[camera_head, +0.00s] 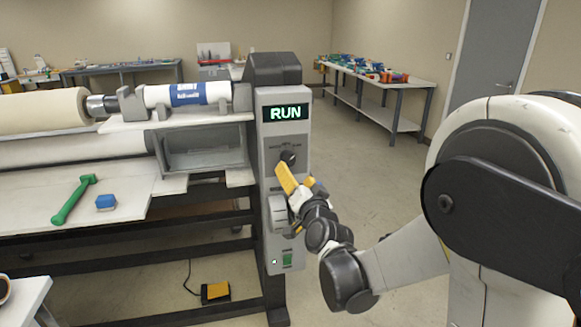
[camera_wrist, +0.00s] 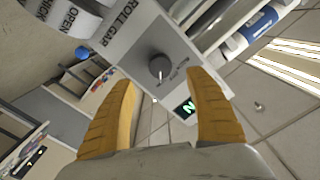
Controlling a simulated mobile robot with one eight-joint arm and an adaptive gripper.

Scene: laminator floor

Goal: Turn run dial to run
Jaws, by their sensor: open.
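The run dial (camera_head: 288,158) is a small dark round knob on the grey control column (camera_head: 268,135), below a screen (camera_head: 286,113) that reads RUN in green. In the wrist view the dial (camera_wrist: 160,68) shows a light pointer line, with small labels beside it too blurred to read. My gripper (camera_head: 295,176) has yellow fingers and is just below the dial in the head view. In the wrist view my gripper (camera_wrist: 162,77) is open and empty, its fingers either side of the dial with gaps; contact is not visible. Part of the screen (camera_wrist: 186,109) shows between the fingers.
A pale roll-gap wheel (camera_head: 278,213) is below the dial, close to my wrist. A green hammer-like tool (camera_head: 73,199) and a blue block (camera_head: 106,202) lie on the machine's table. A yellow pedal (camera_head: 215,292) is on the floor. Open floor lies to the right of the column.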

